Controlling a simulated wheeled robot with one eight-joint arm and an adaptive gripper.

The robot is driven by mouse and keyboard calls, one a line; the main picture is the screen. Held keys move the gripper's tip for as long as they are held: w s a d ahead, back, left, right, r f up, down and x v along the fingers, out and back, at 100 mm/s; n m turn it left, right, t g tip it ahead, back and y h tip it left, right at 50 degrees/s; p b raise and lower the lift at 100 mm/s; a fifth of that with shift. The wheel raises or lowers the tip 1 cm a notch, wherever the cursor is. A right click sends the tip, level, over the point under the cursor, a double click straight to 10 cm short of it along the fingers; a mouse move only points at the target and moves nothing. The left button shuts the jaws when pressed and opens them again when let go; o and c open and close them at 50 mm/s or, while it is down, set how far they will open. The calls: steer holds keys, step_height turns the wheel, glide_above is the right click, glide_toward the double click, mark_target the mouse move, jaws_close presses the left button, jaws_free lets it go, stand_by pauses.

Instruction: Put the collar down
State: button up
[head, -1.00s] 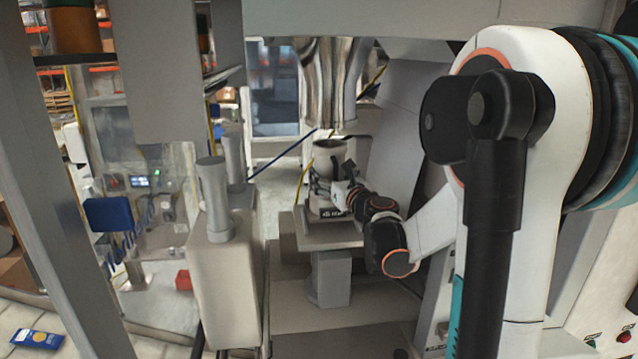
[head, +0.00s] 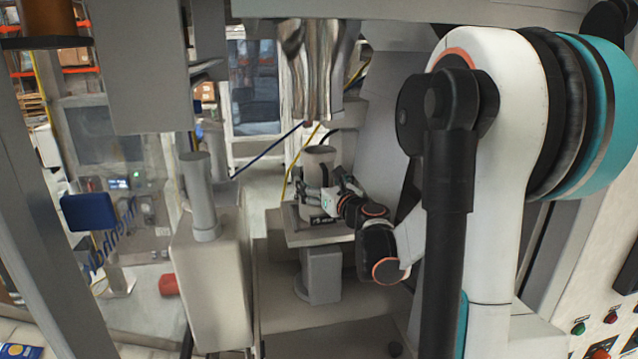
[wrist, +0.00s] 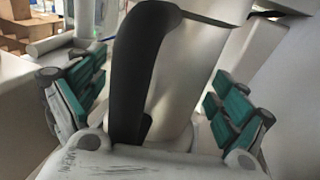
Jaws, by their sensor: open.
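The collar (head: 318,165) appears to be the pale grey upright cylinder on the small weigher platform (head: 318,236), below the shiny metal spout. In the wrist view the pale cylinder (wrist: 182,70) with a curved black handle (wrist: 140,65) fills the middle. My gripper (head: 330,192) is at the near side of the cylinder, low down. It is open, with one teal-padded finger on each side of the handle and cylinder and visible gaps to both. The collar's base is partly hidden by my fingers.
The metal spout (head: 316,70) hangs just above the cylinder. A grey box with a post (head: 212,270) stands to the left, and a sloping grey panel (head: 385,110) rises to the right. A red object (head: 168,285) lies farther left.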

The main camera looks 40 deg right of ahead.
steer(key=s+a+b, duration=0.1)
steer(key=s+a, duration=0.1)
steer(key=s, duration=0.9)
steer(key=shift+s, duration=0.4)
steer(key=shift+a, duration=0.1)
